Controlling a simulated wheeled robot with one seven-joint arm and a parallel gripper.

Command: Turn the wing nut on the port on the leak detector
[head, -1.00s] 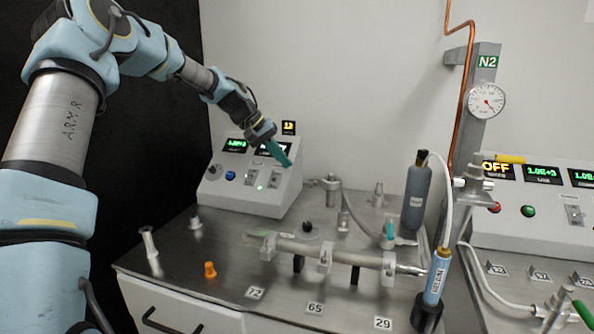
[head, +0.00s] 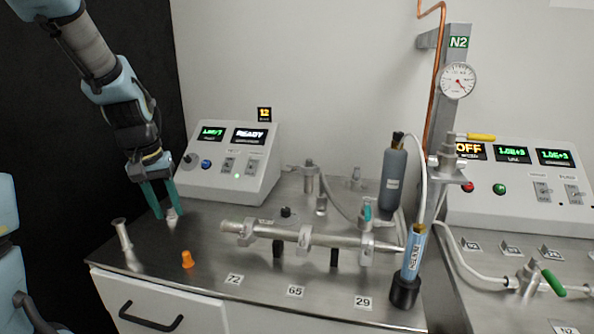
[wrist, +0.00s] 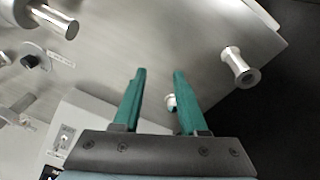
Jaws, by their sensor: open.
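The grey box with a lit READY display, likely the leak detector (head: 228,188), stands at the back left of the steel bench. A port-like metal fitting (head: 309,176) stands to its right; I cannot make out a wing nut on it. My gripper (head: 169,216) points down in front of the box's left end, its green fingers apart. A small pale fitting (head: 172,213) on the bench shows by the fingertips. In the wrist view, my gripper (wrist: 160,71) is open and empty. The small fitting (wrist: 170,102) is partly behind the right finger there.
A metal tube (head: 275,232) with several clamps lies across the bench. An orange cone (head: 187,259) and a flanged metal piece (head: 124,235) are near the front left. A grey bottle (head: 392,180) and a blue cylinder (head: 413,255) stand to the right.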

